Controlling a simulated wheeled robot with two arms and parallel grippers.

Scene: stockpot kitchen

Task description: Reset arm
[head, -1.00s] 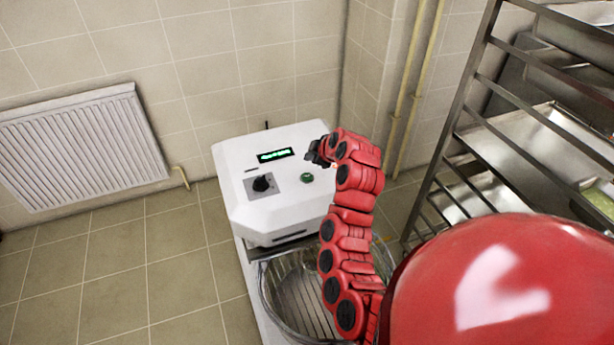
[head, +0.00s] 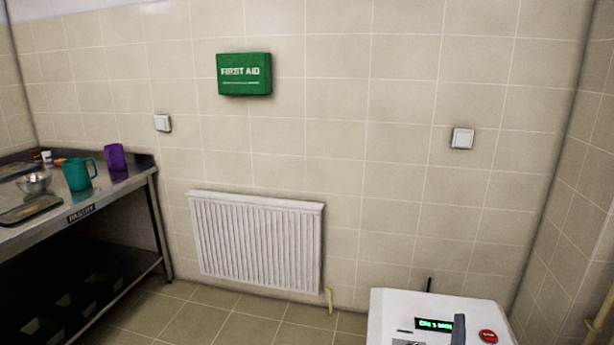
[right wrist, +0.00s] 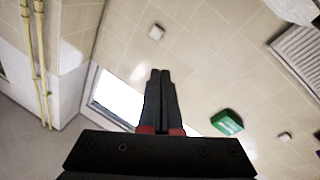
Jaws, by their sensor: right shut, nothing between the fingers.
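My right gripper (right wrist: 160,75) shows in the right wrist view with its two dark fingers together and nothing between them. In the head view only a dark tip of the right gripper (head: 458,329) shows at the bottom edge, in front of the white machine (head: 391,308). The machine has a lit green display (head: 434,324) and a red button (head: 488,336). Its lower part is cut off by the frame. My left gripper is in neither view.
A radiator (head: 257,243) and a green first aid box (head: 244,74) are on the wall. Floor shows between table and machine.

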